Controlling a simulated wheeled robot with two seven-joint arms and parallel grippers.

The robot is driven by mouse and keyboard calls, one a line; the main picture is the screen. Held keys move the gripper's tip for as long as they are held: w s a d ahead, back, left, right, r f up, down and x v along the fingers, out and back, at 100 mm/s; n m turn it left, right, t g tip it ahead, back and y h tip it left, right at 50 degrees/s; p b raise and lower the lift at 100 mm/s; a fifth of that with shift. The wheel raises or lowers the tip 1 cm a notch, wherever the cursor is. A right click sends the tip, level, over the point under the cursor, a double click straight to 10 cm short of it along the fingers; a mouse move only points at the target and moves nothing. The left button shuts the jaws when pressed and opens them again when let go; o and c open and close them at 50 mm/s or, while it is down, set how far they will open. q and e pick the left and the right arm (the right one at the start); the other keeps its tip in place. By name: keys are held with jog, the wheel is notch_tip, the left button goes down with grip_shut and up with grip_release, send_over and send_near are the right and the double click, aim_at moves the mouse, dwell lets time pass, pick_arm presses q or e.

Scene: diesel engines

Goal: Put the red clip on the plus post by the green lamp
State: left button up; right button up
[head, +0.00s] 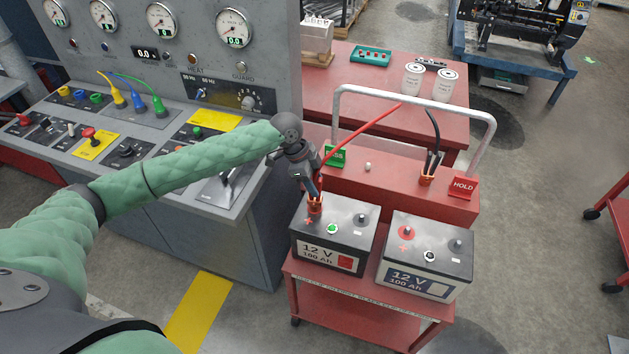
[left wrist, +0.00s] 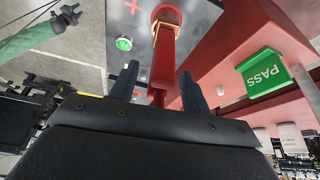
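The red clip (head: 315,204) stands at the plus post of the left battery (head: 318,240), beside its lit green lamp (head: 333,229). In the left wrist view the red clip (left wrist: 163,55) has its copper-coloured end next to the plus mark, near the green lamp (left wrist: 124,43). The post itself is hidden under it. My left gripper (head: 313,186) is just above; its fingers (left wrist: 158,92) are apart on both sides of the clip, with gaps. What seems to be my right gripper (left wrist: 68,14) shows small at the left wrist view's upper left; its fingers are unclear.
A second battery (head: 425,255) with a red post and unlit lamp stands right on the red cart (head: 360,305). A handle rail (head: 415,99) arches above.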

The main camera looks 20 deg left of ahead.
pick_arm(q)
jog(key=shift+a+r, duration=0.15)
jog(key=shift+r, duration=0.05)
jog(key=shift+b+v, duration=0.85)
jog(key=shift+v, duration=0.25)
jog(key=b+v, duration=0.1)
jog(key=v, duration=0.4)
jog(key=shift+r, duration=0.1)
pick_arm(e)
jog(key=w+a+r, duration=0.2)
jog(key=w+r, duration=0.1)
jog(key=w, duration=0.3)
jog(key=shift+a, duration=0.2)
pick_arm(q)
jog(key=shift+s, duration=0.1)
